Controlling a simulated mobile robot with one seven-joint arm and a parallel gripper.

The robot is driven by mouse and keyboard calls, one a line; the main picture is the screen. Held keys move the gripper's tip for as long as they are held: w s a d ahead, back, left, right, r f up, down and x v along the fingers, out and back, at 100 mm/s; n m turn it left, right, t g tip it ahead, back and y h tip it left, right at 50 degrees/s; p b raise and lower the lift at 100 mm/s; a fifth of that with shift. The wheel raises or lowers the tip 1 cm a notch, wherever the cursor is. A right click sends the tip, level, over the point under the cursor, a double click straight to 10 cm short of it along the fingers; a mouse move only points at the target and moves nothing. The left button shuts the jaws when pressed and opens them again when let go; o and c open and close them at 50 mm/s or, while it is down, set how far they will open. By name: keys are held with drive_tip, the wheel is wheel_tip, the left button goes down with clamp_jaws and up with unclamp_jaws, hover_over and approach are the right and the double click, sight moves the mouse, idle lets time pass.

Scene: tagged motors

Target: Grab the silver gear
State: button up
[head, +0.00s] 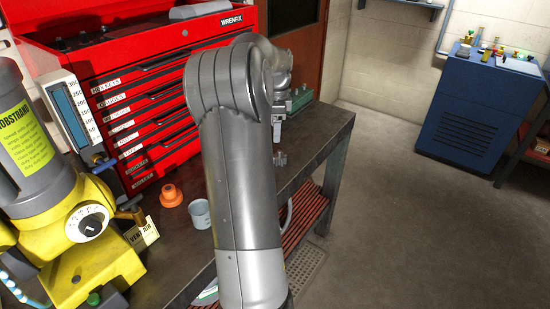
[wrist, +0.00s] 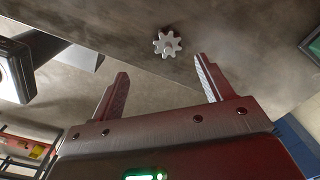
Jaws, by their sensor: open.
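The silver gear (wrist: 167,43) lies flat on the dark workbench top (wrist: 130,20) in the wrist view. It is a small toothed disc with a hole in its middle. My gripper (wrist: 162,72) is open and empty, and the gear shows just past its fingertips, between their lines and apart from both. In the head view the gear (head: 280,158) is a small grey shape on the bench, just below my gripper (head: 277,143). My arm hides part of the bench there.
A yellow machine (head: 75,225), an orange part (head: 171,196) and a grey cup (head: 200,213) are at left. A green object (head: 298,98) sits behind my gripper. The bench's right edge is close; a blue cabinet (head: 470,120) stands beyond.

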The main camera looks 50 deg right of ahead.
sight(280, 151)
drive_tip(key=shift+s+d+f+m, duration=0.25)
drive_tip(key=shift+d+f+m, duration=0.1)
drive_tip(key=shift+d, duration=0.25)
drive_tip(key=shift+s+d+f+m, duration=0.25)
drive_tip(key=shift+d+f, duration=0.05)
drive_tip(key=shift+d, duration=0.25)
wheel_tip(280, 151, down, 5)
drive_tip(key=shift+f, duration=0.15)
drive_tip(key=shift+w+a+f, duration=0.1)
drive_tip(key=shift+w+f, duration=0.05)
drive_tip(key=shift+f, duration=1.2)
drive_tip(key=shift+w+a+f, duration=0.1)
drive_tip(key=shift+f, duration=1.25)
drive_tip(key=shift+c, duration=0.3)
drive_tip(key=c, duration=1)
drive_tip(key=shift+c, duration=0.9)
drive_tip(key=shift+r, duration=0.15)
